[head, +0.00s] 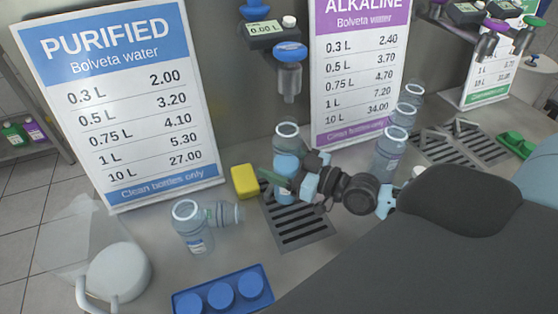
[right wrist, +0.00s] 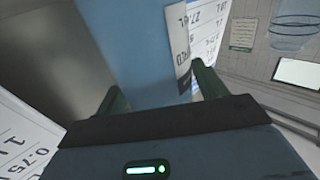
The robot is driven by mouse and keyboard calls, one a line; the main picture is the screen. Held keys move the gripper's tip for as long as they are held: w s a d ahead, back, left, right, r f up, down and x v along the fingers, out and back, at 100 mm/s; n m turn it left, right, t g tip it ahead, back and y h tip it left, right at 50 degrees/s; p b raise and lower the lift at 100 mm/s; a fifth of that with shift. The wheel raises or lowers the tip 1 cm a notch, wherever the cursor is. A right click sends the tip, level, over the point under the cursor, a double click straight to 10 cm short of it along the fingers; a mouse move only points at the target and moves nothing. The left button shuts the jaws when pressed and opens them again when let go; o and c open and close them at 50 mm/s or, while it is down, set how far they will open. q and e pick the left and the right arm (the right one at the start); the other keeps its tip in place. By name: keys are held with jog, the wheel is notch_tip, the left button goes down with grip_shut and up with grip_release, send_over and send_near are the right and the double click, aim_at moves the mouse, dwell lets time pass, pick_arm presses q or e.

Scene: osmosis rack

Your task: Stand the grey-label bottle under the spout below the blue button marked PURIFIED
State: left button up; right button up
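The grey-label bottle (head: 287,165) stands upright on the drain grate, its open mouth below the spout (head: 290,82) with the blue button (head: 290,52). In the right wrist view its blue body (right wrist: 140,45) fills the middle, with a grey label edge at its right side. My right gripper (head: 276,179) reaches in from the right, low on the bottle. In the right wrist view the green fingers (right wrist: 158,85) lie against both sides of it. The PURIFIED sign (head: 120,100) stands at left. My left gripper is out of view.
The drain grate (head: 300,238) shows in front of the bottle. A yellow sponge (head: 245,181) lies left of it. Other clear bottles (head: 192,232) stand at front left and right (head: 388,155). A blue tray (head: 188,306) and white round container (head: 118,272) are in front.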

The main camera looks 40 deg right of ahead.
jog(key=shift+o, duration=0.4)
jog(key=shift+r, duration=0.1)
jog(key=shift+r, duration=0.15)
jog(key=v, duration=1.2)
dwell(0.6)
